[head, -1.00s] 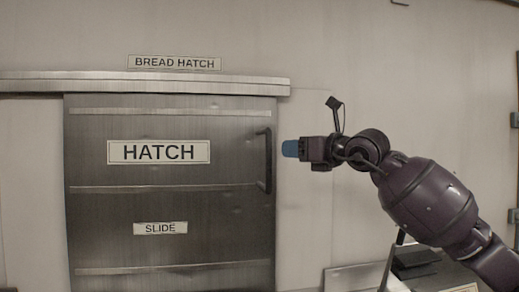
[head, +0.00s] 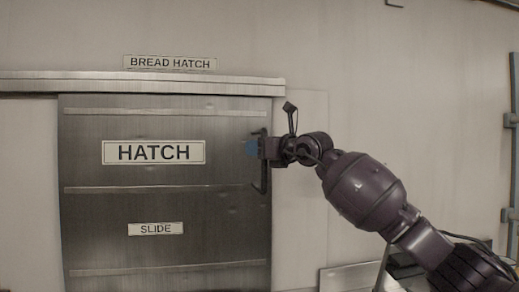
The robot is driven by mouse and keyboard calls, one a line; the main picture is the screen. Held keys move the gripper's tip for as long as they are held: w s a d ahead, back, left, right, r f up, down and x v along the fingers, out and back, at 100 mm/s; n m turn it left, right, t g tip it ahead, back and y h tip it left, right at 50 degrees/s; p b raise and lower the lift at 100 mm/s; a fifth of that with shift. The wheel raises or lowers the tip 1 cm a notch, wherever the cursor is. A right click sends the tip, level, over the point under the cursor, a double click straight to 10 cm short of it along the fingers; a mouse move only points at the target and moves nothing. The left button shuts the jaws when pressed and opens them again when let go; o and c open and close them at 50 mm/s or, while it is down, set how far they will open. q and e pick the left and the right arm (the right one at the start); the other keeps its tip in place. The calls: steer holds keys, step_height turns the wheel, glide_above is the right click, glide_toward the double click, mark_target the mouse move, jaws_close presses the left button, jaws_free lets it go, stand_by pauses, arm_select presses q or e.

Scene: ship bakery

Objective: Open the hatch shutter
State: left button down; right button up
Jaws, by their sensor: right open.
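The hatch shutter (head: 150,200) is a grey metal sliding panel with labels "HATCH" and "SLIDE". It hangs below a long horizontal rail (head: 150,84), with its left edge near the left of the view. A dark vertical bar handle (head: 264,186) is at its right edge. My right gripper (head: 251,148), with blue fingertips, is open at the upper part of the handle. The fingertips overlap the handle in the view; whether they touch it I cannot tell. The gripper hides part of the handle. My left gripper is not in view.
A "BREAD HATCH" sign (head: 170,63) is on the wall above the rail. A pale panel or counter piece (head: 345,277) stands at the lower right, beneath my right arm. A grey upright frame (head: 511,140) is at the far right. The wall right of the shutter is bare.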

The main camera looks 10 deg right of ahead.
jaws_close()
stand_by(0.3)
steer(key=shift+a, duration=0.1)
